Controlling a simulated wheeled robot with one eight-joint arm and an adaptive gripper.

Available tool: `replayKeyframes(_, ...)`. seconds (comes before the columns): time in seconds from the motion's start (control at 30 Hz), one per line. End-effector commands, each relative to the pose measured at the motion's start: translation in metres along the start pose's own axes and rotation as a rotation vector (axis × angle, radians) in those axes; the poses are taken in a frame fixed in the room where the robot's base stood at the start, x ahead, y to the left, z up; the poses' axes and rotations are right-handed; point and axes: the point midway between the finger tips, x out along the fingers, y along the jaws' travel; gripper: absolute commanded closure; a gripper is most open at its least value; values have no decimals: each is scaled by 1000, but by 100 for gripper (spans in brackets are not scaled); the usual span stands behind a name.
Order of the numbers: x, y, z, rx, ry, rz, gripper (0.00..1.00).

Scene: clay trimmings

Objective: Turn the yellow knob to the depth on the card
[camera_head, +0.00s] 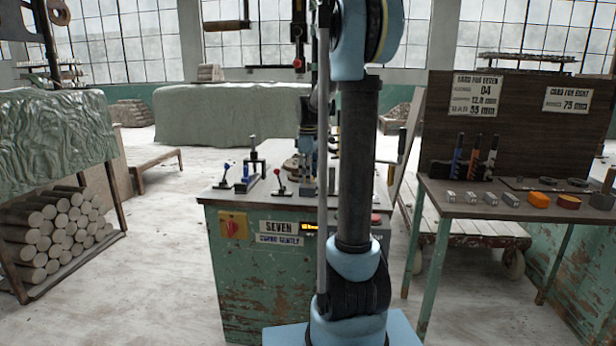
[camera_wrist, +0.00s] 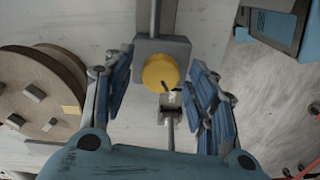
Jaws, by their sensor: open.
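The yellow knob (camera_wrist: 160,71) sits on the front of a grey block in the wrist view, with a dark mark at its lower right edge. A small pale scale lies just below it; its figures are too small to read. My gripper (camera_wrist: 160,84) is open, with one blue finger on each side of the knob and a gap to both. In the head view my gripper (camera_head: 307,143) is over the green bench, and my arm hides the knob. The card for seven (camera_head: 475,95) hangs on the dark board at right; its small print is hard to read.
The green bench (camera_head: 262,285) labelled SEVEN carries several levers and a red switch (camera_head: 233,225). A round brown wheel (camera_wrist: 36,97) lies left of my fingers. A card for eight (camera_head: 567,100) hangs beside the first card. A side table (camera_head: 455,200) holds tools and blocks.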

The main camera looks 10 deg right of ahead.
Motion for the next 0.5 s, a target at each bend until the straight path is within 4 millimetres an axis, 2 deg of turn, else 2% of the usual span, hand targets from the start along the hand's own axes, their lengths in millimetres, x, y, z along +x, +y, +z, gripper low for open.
replayKeyframes(0.2,0,0,0,0,0,0,48)
replayKeyframes(0.27,0,0,0,0,0,0,59)
replayKeyframes(0.4,0,0,0,0,0,0,91)
replayKeyframes(0.5,0,0,0,0,0,0,92)
